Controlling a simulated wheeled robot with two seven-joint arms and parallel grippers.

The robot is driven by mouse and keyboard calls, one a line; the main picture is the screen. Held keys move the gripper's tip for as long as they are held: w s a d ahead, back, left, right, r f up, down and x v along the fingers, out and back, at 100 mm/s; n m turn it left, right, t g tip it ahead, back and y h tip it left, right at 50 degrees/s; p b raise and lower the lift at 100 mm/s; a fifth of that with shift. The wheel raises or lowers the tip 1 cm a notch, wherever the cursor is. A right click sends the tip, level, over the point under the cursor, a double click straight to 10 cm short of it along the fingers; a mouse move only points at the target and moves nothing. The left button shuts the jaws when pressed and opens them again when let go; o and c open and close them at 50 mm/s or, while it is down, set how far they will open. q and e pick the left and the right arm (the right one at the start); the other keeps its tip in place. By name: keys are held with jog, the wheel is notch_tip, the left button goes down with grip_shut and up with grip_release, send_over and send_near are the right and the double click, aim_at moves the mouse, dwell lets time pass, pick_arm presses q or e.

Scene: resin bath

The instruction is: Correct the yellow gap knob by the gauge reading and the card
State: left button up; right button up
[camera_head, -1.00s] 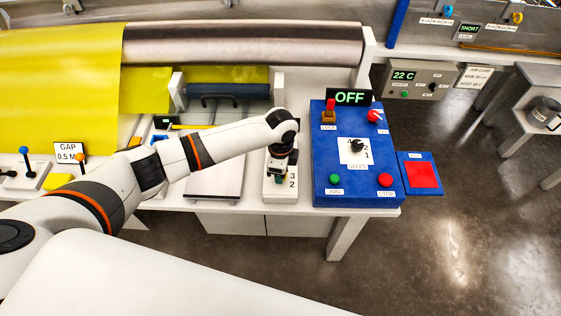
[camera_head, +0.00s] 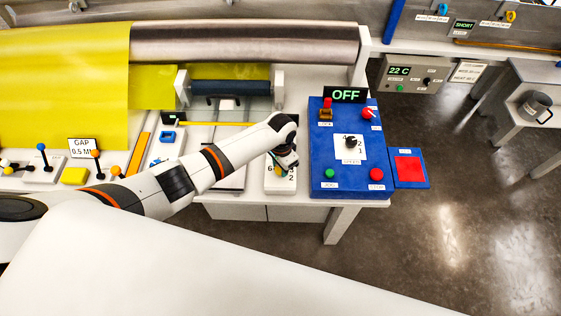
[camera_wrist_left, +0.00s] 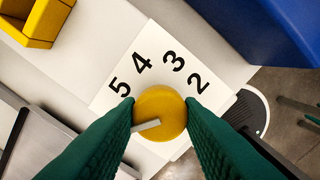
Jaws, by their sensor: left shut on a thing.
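The yellow gap knob (camera_wrist_left: 160,106) sits on a white plate (camera_wrist_left: 128,62) with black numbers; 5, 4, 3 and 2 show in the left wrist view. The knob's pale pointer mark faces lower left, away from the visible numbers. My left gripper (camera_wrist_left: 160,118) is shut on the knob, one green finger on each side. In the head view my left gripper (camera_head: 284,166) is at this number plate, left of the blue control box. A white card (camera_head: 83,148) reading "GAP 0.5 M", its end unclear, stands at the left. I cannot make out a gauge reading. My right gripper is not in view.
The blue control box (camera_head: 320,183) shows OFF and carries buttons and a dial. A red pad (camera_head: 409,170) lies to its right. Levers with blue and orange tops (camera_head: 41,147) stand at the left. A yellow bin (camera_wrist_left: 42,22) is near the plate.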

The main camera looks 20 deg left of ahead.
pick_arm(q)
jog(key=shift+r+n+p, duration=0.1)
jog(key=shift+n+p, duration=0.2)
jog(key=shift+n, duration=0.3)
jog(key=shift+w, duration=0.1)
jog(key=o, duration=1)
jog(key=shift+c, duration=0.2)
notch_tip(320, 180, up, 12)
jog(key=b, duration=0.1)
